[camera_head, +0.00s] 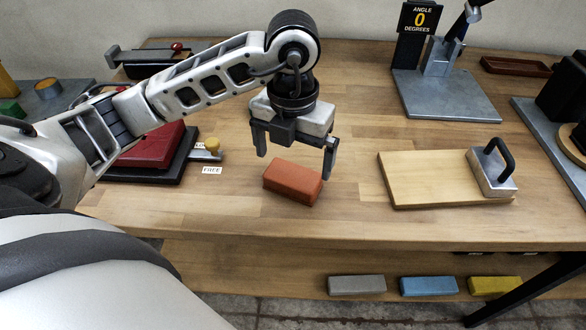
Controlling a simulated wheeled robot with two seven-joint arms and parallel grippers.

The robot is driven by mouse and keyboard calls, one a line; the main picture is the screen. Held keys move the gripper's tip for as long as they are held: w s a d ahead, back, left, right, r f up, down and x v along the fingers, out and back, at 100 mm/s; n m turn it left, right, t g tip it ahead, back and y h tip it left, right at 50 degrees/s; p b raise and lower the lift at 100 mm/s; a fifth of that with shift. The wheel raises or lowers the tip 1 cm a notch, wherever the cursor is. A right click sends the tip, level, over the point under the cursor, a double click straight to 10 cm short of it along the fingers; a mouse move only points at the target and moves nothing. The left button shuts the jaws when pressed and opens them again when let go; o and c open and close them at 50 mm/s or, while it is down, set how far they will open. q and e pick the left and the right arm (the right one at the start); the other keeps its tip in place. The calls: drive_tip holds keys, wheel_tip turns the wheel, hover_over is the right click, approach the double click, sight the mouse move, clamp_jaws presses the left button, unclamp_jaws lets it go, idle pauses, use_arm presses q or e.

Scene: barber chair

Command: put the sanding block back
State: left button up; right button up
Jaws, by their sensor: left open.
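An orange-red block (291,182), which looks like the sanding block, lies on the wooden workbench (345,220) near the front edge. My left gripper (297,162) is open, its fingers pointing down. Its fingertips appear just behind and above the block, one toward each end; nothing is held between them. I cannot tell the exact height of the fingers over the block. On a shelf below the bench front lie a grey block (357,285), a blue block (429,286) and a yellow block (494,286) of similar shape. My right gripper is not in view.
A wooden board (425,180) with a black-handled metal block (493,172) on it is to the right. A dark red item (150,155) and a "FREE" label (211,170) are left. An angle stand (445,92) is at the back. Bench between block and board is clear.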

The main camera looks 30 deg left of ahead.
sight(293, 174)
use_arm(q)
wheel_tip(293, 174, up, 7)
drive_tip(key=p, duration=0.1)
drive_tip(key=shift+f, duration=0.15)
idle(0.4)
